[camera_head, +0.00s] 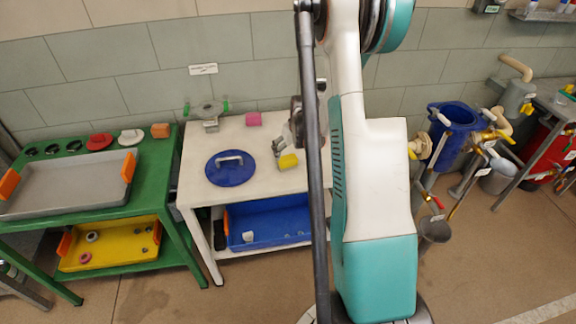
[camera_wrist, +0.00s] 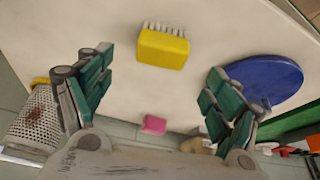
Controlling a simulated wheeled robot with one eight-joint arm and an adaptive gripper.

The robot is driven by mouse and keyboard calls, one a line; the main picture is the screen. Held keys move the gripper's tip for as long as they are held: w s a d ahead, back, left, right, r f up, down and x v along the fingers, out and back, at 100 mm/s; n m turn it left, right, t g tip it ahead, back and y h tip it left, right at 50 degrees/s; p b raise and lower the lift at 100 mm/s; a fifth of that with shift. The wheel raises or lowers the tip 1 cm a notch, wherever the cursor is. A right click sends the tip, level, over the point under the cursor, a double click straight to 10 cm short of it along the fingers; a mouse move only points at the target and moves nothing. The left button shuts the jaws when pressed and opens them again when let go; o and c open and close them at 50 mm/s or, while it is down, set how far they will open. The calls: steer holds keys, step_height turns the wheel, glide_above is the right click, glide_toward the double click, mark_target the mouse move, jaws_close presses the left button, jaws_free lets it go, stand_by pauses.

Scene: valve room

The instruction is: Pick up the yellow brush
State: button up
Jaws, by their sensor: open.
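The yellow brush (camera_wrist: 163,49) lies on the white table (camera_wrist: 215,30) in the wrist view, with its pale bristles toward the top of the picture. The brush appears between and beyond the fingertips, touching neither. In the head view my gripper (camera_head: 277,146) is over the table close to the brush, partly hidden behind my arm.
A blue round lid (camera_head: 231,168) with a grey handle lies left of the brush. A pink block (camera_head: 253,119) sits at the table's back. A blue tray (camera_head: 270,222) is on the shelf below. A green table (camera_head: 150,160) with a grey tray stands at left.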

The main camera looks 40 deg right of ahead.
mark_target(288, 158)
steer(key=shift+b+x, duration=1.55)
steer(key=shift+x, duration=2.45)
steer(key=shift+a+r, duration=0.1)
steer(key=c, duration=1.3)
steer(key=shift+o, duration=0.2)
steer(key=shift+r, duration=0.1)
step_height(288, 158, up, 20)
steer(key=p, duration=0.6)
steer(key=shift+p, duration=0.3)
